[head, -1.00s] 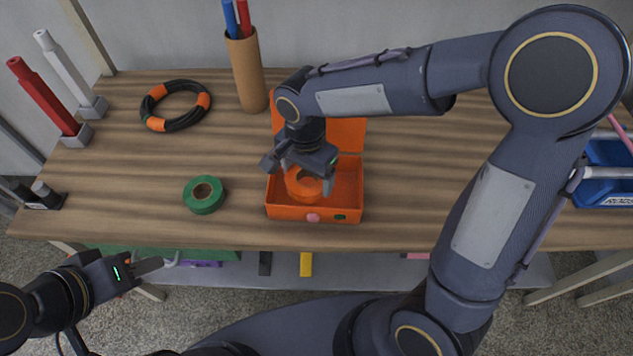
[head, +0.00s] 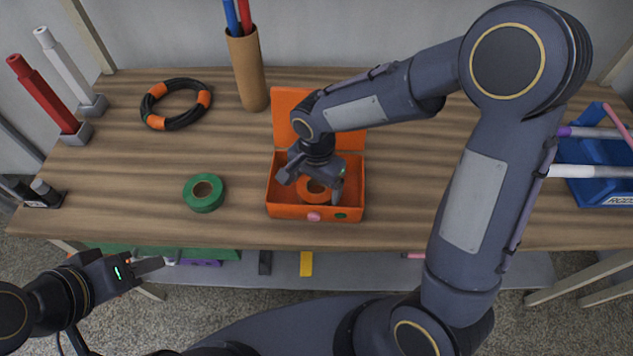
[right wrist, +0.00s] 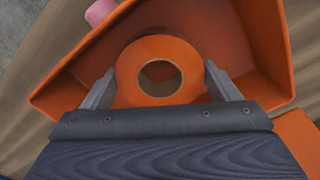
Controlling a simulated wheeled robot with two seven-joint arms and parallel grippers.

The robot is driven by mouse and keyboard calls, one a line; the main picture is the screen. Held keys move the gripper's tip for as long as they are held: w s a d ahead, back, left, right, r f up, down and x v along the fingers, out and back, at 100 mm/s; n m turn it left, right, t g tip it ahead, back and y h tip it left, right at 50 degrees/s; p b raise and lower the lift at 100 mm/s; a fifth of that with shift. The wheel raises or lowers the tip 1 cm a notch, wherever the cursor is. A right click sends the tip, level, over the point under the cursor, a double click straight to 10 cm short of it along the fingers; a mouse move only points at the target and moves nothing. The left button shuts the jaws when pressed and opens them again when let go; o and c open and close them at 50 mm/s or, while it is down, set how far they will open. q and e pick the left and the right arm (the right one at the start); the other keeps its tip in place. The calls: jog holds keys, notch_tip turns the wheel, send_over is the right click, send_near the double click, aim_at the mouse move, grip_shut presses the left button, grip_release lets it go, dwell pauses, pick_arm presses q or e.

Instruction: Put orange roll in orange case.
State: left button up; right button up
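The orange roll (head: 315,191) is inside the open orange case (head: 315,211), near its middle; whether it touches the case floor is hard to tell. My right gripper (head: 316,186) reaches down into the case from above. In the right wrist view its fingers (right wrist: 160,85) close against opposite sides of the roll (right wrist: 133,72), and the roll's hole faces the camera. The case (right wrist: 255,50) surrounds the roll there. My left gripper (head: 150,265) is off the table's front edge at lower left, with no object visible in it; its finger gap is not clear.
A green roll (head: 204,193) lies left of the case. A black and orange ring (head: 175,122), a brown pen holder (head: 247,80) and the case's raised lid (head: 290,108) are behind. A blue bin (head: 600,185) stands at right. The table between roll and case is clear.

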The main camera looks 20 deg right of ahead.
aim_at(316, 186)
jog(key=o, duration=0.3)
jog(key=shift+r, duration=0.25)
notch_tip(316, 186, up, 12)
jog(key=p, duration=0.1)
jog(key=s+d+n+t+y, duration=0.1)
jog(key=s+d+n+t, duration=0.1)
jog(key=s, duration=0.3)
jog(key=s+d+r+n+t+y, duration=0.1)
jog(key=s+d+n, duration=0.2)
jog(key=s, duration=0.3)
jog(key=s+d+n+t+y, duration=0.1)
jog(key=s+d+n+t, duration=0.1)
jog(key=s+d+n, duration=0.1)
jog(key=shift+s+d+r+t+y, duration=0.2)
jog(key=shift+s+d, duration=0.15)
jog(key=shift+s, duration=0.25)
jog(key=shift+s+d+r+t+y, duration=0.1)
jog(key=shift+s+d+r+y, duration=0.1)
jog(key=shift+s+d, duration=0.25)
jog(key=shift+s+a, duration=0.1)
